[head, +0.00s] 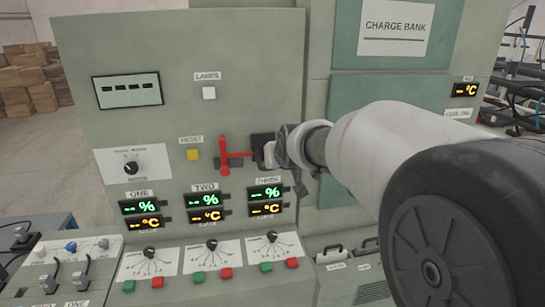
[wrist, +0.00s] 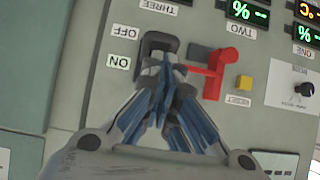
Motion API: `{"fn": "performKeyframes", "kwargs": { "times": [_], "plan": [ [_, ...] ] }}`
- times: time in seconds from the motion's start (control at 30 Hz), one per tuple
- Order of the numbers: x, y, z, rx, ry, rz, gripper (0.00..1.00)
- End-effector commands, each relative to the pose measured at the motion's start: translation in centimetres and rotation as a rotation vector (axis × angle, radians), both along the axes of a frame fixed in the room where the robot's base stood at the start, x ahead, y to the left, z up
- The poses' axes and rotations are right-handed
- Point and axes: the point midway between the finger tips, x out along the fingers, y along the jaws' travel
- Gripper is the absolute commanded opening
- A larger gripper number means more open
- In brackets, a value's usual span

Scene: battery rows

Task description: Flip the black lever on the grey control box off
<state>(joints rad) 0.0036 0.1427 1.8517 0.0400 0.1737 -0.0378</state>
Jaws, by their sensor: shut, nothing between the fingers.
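The grey control box (head: 130,60) is an upright panel of switches and displays in the head view; its face also fills much of the wrist view (wrist: 215,15). The black lever (wrist: 158,42) shows in the wrist view beside the OFF label (wrist: 126,32), with the ON label (wrist: 119,61) close by. Both labels appear upside down there. In the head view a black part (head: 262,141) shows at the lever's spot, mostly hidden by my gripper (head: 272,153). My gripper (wrist: 166,66) is shut and empty, its fingertips at the lever; I cannot tell whether they touch.
A red handle (head: 226,157) projects right beside my gripper, also in the wrist view (wrist: 222,66). A yellow reset button (head: 193,154) is left of it. Lit displays (head: 205,207) and a row of knobs and coloured buttons (head: 212,244) lie below.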

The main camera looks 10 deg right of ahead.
Motion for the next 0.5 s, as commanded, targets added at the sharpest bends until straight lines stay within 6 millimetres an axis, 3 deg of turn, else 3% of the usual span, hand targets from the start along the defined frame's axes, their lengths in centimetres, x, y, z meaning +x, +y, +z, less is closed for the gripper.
{"fn": "performKeyframes", "kwargs": {
  "times": [0.2, 0.5],
  "plan": [
    [-3.9, 0.0, 1.2, 0.0, -0.001, 0.0, 0.0],
    [-5.5, 0.0, 1.5, 0.0, 0.0, 0.0, 0.0]
  ]
}}
